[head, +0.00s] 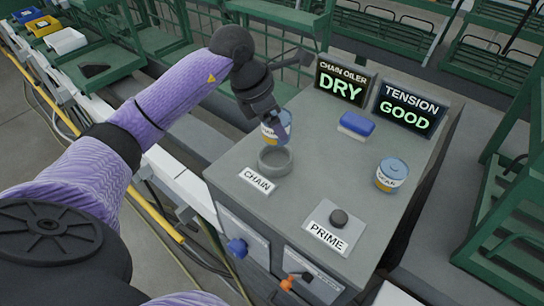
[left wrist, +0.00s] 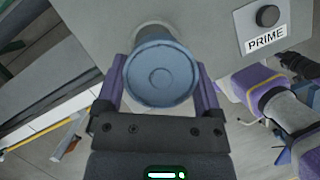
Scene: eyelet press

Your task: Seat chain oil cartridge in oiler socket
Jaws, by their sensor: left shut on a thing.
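My left gripper (head: 278,128) is shut on a cartridge (head: 268,132) with a blue top and a yellow-and-white label. The cartridge is just above the grey ring-shaped oiler socket (head: 275,160), behind the CHAIN label. It looks roughly upright; the gap to the socket is hard to judge. In the left wrist view the cartridge's round blue top (left wrist: 160,76) sits between the two purple fingers and hides most of the socket, whose pale rim (left wrist: 153,32) shows beyond it. A second blue-topped cartridge (head: 391,175) stands on the bench at right. My right gripper is not seen.
The CHAIN OILER screen (head: 341,84) reads DRY and the TENSION screen (head: 406,109) reads GOOD. A blue-and-white block (head: 356,125) lies near them. A PRIME button (head: 338,218) is at the front right. The bench between socket and second cartridge is clear.

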